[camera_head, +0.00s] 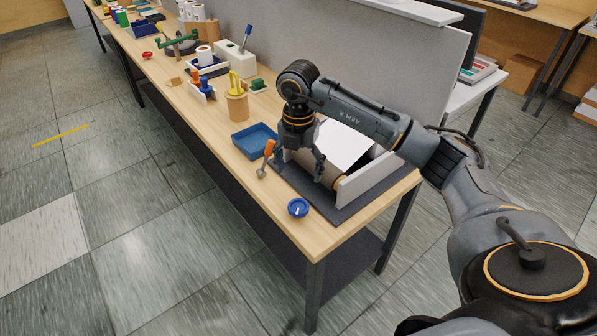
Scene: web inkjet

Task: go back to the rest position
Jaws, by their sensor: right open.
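My right gripper (299,160) is open over the near end of the long wooden table (230,185). It points down in front of a white sheet (343,146) and a brown roller (318,170) on a dark mat (342,208). I cannot tell whether its fingers touch the roller. My right arm (375,120) reaches in from the right and bends down at the wrist. My left gripper and left arm are not in view.
A wooden cup (237,105) stands farther back. A grey partition (390,55) runs behind the table. The floor at left is clear.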

